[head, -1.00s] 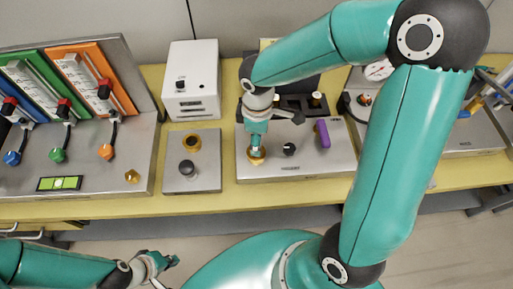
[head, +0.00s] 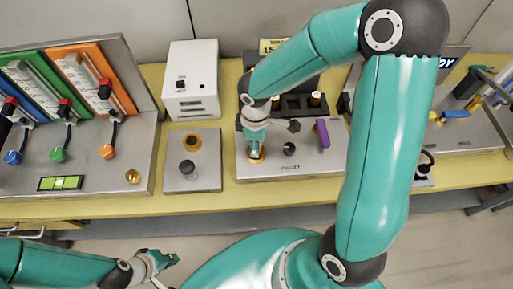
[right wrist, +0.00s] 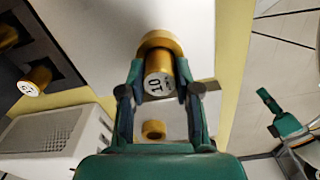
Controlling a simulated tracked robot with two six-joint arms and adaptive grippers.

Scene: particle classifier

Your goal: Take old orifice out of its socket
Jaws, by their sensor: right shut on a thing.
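The old orifice (right wrist: 158,80) is a gold cylinder with a white end face marked 10. In the right wrist view it stands at a gold collar (right wrist: 158,41), its socket, on the pale pallet panel. My right gripper (right wrist: 160,88) is shut on the orifice, one finger on each side. In the head view my right gripper (head: 256,150) points down at the socket (head: 256,158), and the orifice is mostly hidden. I cannot tell how deep it sits. My left gripper (head: 163,266) is empty, fingers apart, low in front of the bench.
A small plate (head: 208,172) with a gold ring (head: 191,143) and dark knob lies left of the pallet panel (head: 312,166). A white box (head: 194,80) stands behind it. A dark rack (head: 292,104) with gold-brown cylinders is behind the panel. A purple handle (head: 323,133) stands right of my gripper.

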